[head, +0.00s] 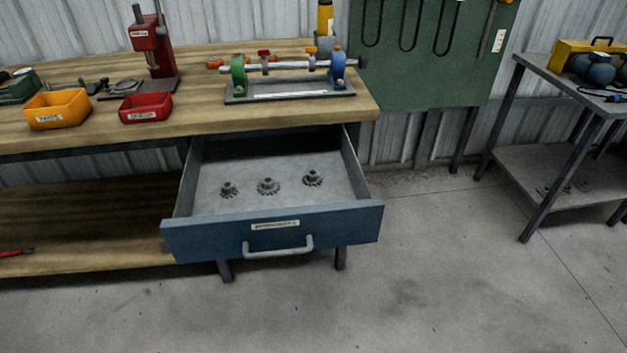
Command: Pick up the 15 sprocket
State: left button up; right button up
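Three dark metal sprockets lie apart from each other on the grey floor of the open drawer (272,222): a left sprocket (229,190), a middle sprocket (268,187) and a right sprocket (312,178). Each has a toothed rim and a raised hub. The middle one looks a little wider than the left one. No number can be read on any of them, so I cannot tell which is the 15 sprocket. The drawer label is too blurred to read. Neither of my grippers is in view.
The drawer hangs pulled out under the wooden workbench (200,65). On the bench are a shaft fixture (290,95), a red press (150,45), an orange bin (57,110) and a red bin (146,108). A metal side table (545,165) stands right. The front floor is clear.

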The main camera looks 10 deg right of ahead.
aim_at(268, 185)
jog(key=i+j+z, duration=0.15)
jog(key=j+z, duration=0.2)
jog(key=i+j+z, duration=0.1)
jog(key=j+z, duration=0.3)
jog(key=j, duration=0.2)
jog(key=j+z, duration=0.35)
jog(key=j, duration=0.15)
